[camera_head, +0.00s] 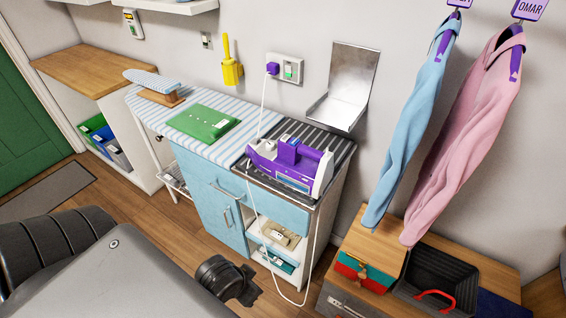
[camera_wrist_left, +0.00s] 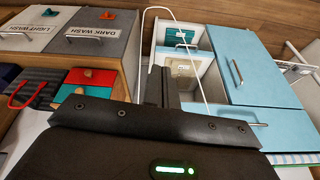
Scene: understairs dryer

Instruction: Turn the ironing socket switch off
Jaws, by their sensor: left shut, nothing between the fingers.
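The white ironing socket (camera_head: 285,68) is on the wall above the worktop, in the head view. A purple plug (camera_head: 272,69) sits in its left part, with a white cable hanging down. Its switch (camera_head: 292,70) on the right shows a green mark; the rocker's tilt is too small to tell. My left gripper (camera_head: 246,292) is low in front of the blue cabinet, well below and apart from the socket. In the left wrist view its fingers (camera_wrist_left: 162,84) are shut and empty. My right gripper is not in view.
A purple iron (camera_head: 290,165) stands on the striped worktop below the socket. A metal rack (camera_head: 343,85) is on the wall right of the socket, and a yellow holder (camera_head: 231,70) left of it. A white cable (camera_head: 300,298) loops down beside the cabinet. Shirts (camera_head: 470,125) hang right.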

